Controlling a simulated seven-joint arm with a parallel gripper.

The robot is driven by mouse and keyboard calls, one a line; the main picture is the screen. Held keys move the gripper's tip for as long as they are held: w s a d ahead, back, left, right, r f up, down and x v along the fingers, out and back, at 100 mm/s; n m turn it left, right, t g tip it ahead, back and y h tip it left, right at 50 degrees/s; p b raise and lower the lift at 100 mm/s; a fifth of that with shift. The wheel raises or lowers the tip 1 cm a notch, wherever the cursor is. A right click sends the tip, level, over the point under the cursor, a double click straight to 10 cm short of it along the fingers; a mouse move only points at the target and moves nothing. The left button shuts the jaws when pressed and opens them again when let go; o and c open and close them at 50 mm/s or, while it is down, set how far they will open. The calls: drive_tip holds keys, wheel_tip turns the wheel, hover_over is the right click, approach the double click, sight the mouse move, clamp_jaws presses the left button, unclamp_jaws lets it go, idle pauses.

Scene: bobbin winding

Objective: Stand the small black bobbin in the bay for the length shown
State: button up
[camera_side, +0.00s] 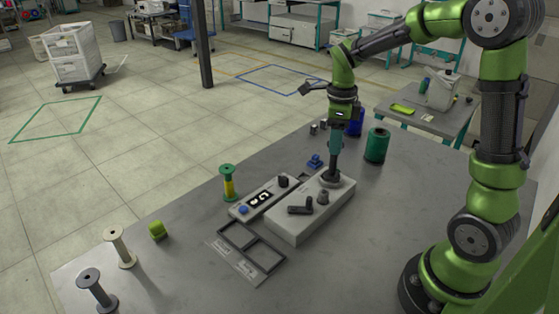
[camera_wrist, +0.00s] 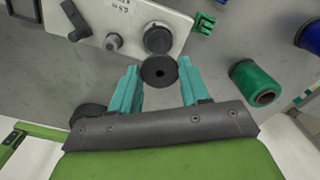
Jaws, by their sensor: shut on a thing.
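My gripper (camera_side: 335,158) reaches straight down at the right end of the pale winder box (camera_side: 300,222). In the wrist view its teal fingers (camera_wrist: 158,88) are shut on a small black bobbin (camera_wrist: 158,71), seen end-on with a hole in its middle. In the side view the bobbin is a dark shape (camera_side: 333,177) under the fingertips; whether it still touches the winder is unclear. A grey frame with two open bays (camera_side: 248,246) lies in front of the winder and looks empty. Its labels are too small to read. A display (camera_side: 261,199) shows characters I cannot read surely.
A dark lever (camera_side: 300,209) and a knob (camera_side: 322,197) stand up from the winder. A green spool (camera_side: 376,145) stands behind right. The front table is clear.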

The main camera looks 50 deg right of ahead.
drive_tip(key=shift+r, duration=1.9)
drive_tip(key=shift+r, duration=0.25)
wheel_tip(320, 180, up, 5)
drive_tip(key=a, duration=0.1)
drive_tip(key=s+a+n, duration=0.2)
drive_tip(key=a+n, duration=0.4)
drive_tip(key=a, duration=2)
wheel_tip(320, 180, down, 13)
drive_tip(key=shift+w+a, duration=0.15)
drive_tip(key=shift+w, duration=0.05)
drive_tip(key=shift+f, duration=0.6)
